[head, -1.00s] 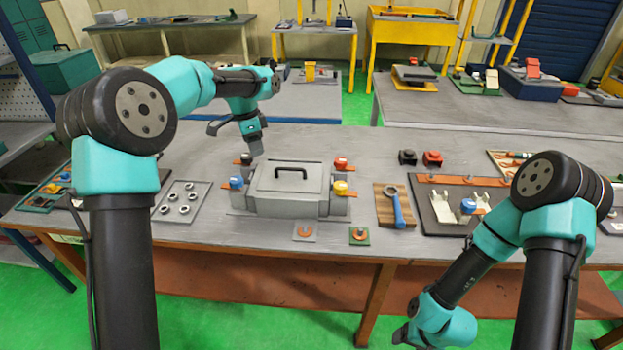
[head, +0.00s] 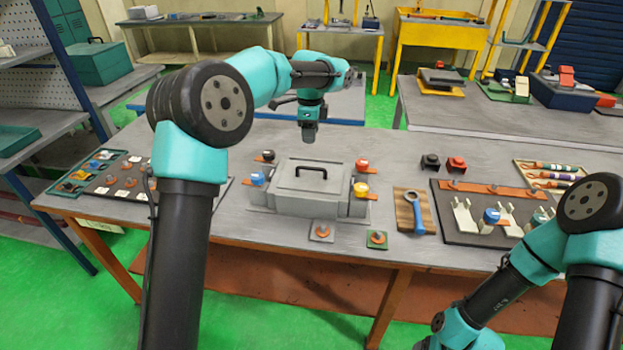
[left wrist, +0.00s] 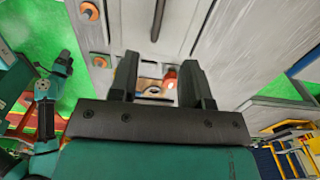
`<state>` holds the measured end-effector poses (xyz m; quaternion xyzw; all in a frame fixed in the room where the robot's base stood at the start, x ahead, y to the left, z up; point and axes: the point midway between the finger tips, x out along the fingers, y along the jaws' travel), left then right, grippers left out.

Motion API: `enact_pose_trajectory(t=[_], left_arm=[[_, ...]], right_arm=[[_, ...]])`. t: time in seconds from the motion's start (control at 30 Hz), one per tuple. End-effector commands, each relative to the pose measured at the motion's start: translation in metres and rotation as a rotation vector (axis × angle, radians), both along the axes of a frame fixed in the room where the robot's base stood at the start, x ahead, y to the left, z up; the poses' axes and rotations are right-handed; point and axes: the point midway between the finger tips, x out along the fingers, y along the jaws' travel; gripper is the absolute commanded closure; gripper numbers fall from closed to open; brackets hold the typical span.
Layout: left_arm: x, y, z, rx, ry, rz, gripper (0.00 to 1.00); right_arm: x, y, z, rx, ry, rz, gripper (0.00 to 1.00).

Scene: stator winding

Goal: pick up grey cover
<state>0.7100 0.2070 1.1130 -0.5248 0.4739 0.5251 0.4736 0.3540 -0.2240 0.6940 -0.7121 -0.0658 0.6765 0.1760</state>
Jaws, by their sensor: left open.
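The grey cover (head: 296,178) is a box-like lid with a dark handle (head: 311,172) on top, sitting on the grey stator fixture on the table. In the left wrist view, part of the cover (left wrist: 178,28) and its handle (left wrist: 157,18) show at the top, beyond the fingers. My left gripper (head: 310,132) is above and behind the cover, pointing down and apart from the handle. Its fingers (left wrist: 160,85) are open with nothing between them. My right arm is at the lower right of the head view; its gripper is mostly cut off by the bottom edge.
Blue, black, red and yellow knobbed parts (head: 361,189) stand at the fixture's corners. Right of it are a wooden board with a blue tool (head: 416,208) and a dark board with white holders (head: 466,218). Small plates (head: 376,240) lie in front. Table behind the cover is clear.

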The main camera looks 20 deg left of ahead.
Motion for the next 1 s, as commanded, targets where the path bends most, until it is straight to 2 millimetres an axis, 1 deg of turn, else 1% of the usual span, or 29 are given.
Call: enact_pose_trajectory(t=[0.03,0.2,0.3,0.43,0.57,0.87,1.0], left_arm=[[-0.001,0.0,-0.01,0.001,0.003,-0.001,0.56],[0.0,0.0,-0.039,0.001,0.003,-0.001,0.56],[0.0,0.0,-0.055,0.001,0.002,0.0,0.56],[0.0,0.0,-0.072,0.001,0.001,0.0,0.56],[0.0,-0.001,-0.079,0.0,0.0,0.0,0.56],[0.0,-0.001,-0.08,0.0,0.0,0.0,0.56],[-0.001,-0.001,-0.088,0.001,0.002,-0.001,0.56]], right_arm=[[0.0,0.0,0.0,0.0,0.0,0.0,0.29],[0.0,0.0,0.0,0.0,0.0,0.0,0.29],[0.0,0.0,0.0,0.0,0.0,0.0,0.29],[0.0,0.0,0.0,0.0,0.0,0.0,0.29],[0.0,0.0,0.0,0.0,0.0,0.0,0.29],[0.0,0.0,0.0,0.0,0.0,0.0,0.29],[0.0,0.0,0.0,0.0,0.0,0.0,0.29]])
